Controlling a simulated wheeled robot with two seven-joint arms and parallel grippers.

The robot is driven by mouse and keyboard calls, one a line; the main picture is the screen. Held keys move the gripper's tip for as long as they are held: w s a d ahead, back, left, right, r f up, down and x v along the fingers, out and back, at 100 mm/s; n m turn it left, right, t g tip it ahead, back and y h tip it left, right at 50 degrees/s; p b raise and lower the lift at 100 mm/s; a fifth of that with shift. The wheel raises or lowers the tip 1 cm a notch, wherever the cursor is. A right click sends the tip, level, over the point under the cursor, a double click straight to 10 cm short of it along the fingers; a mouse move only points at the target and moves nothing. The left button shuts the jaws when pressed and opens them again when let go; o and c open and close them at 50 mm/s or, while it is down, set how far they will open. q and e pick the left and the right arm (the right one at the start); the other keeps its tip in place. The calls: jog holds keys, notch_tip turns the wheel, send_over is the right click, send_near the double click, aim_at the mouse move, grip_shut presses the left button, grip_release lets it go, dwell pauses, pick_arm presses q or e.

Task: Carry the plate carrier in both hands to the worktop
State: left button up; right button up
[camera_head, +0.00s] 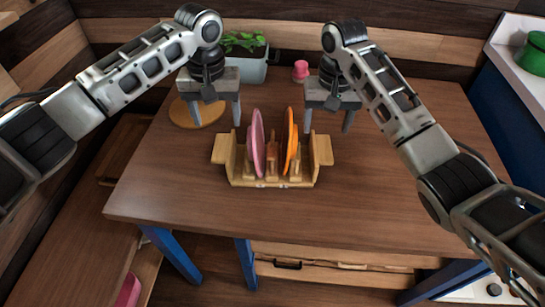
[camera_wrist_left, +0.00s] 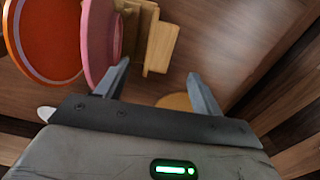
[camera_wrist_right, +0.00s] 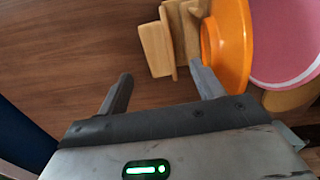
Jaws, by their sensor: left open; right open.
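The wooden plate carrier (camera_head: 272,183) stands on the brown table. It holds a pink plate (camera_head: 257,142) and an orange plate (camera_head: 291,141) upright. A tab handle sticks out on each side, and they show in the left wrist view (camera_wrist_left: 161,47) and right wrist view (camera_wrist_right: 156,50). My left gripper (camera_head: 217,124) is open and empty, above and behind the carrier's left handle. My right gripper (camera_head: 328,126) is open and empty, above and behind the right handle. Neither visibly touches the carrier.
A grey planter with green leaves (camera_head: 252,68), a pink cup (camera_head: 301,70) and a round wooden board (camera_head: 183,113) are at the table's back. A green pot (camera_head: 533,54) stands on a white-topped blue counter (camera_head: 508,60) at right. The table front (camera_head: 270,217) is clear.

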aim_at(223, 146)
pick_arm(q)
notch_tip(223, 146, down, 8)
jog(key=shift+f, duration=0.25)
pick_arm(e)
notch_tip(223, 146, down, 8)
jog(key=shift+f, duration=0.2)
pick_arm(q)
jog(key=c, duration=1.3)
pick_arm(e)
jog(key=c, duration=1.3)
pick_arm(q)
jog(key=shift+o, duration=0.2)
pick_arm(e)
jog(key=shift+o, duration=0.2)
pick_arm(q)
jog(key=shift+r, duration=0.1)
pick_arm(e)
jog(key=shift+r, duration=0.1)
